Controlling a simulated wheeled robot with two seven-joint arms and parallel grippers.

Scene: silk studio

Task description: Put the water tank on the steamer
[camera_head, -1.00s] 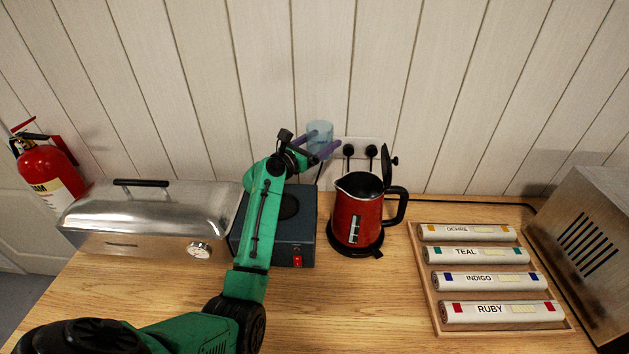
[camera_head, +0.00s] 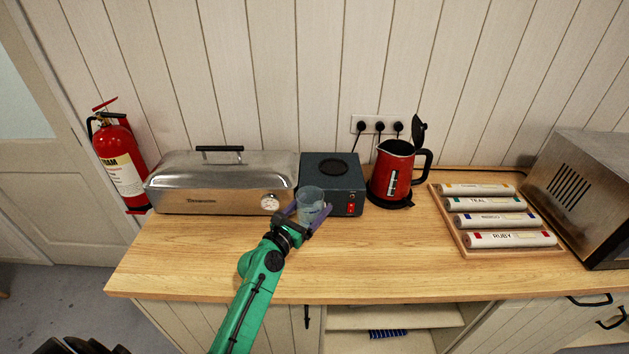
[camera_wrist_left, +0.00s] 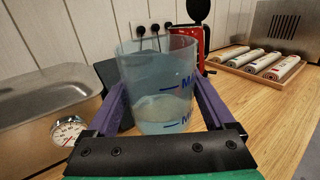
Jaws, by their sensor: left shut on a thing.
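The water tank (camera_head: 311,199) is a clear bluish cup. In the left wrist view the tank (camera_wrist_left: 160,85) stands upright with level marks and some water inside. My left gripper (camera_head: 308,212) is shut on it, with purple fingers on either side. In the head view the tank overlaps the front left of a dark grey box (camera_head: 345,176) with a round black plate on top and a red switch; contact is unclear. Left of that box is a long silver lidded chest (camera_head: 215,185) with a dial. The grey box and chest stand close together as the steamer equipment. My right gripper is out of view.
A red kettle (camera_head: 393,173) with its lid up stands right of the grey box. A wooden tray (camera_head: 467,248) of labelled rolls and a metal appliance (camera_head: 585,195) are farther right. The front of the counter (camera_head: 400,255) is clear. Wall sockets (camera_head: 379,126) are behind.

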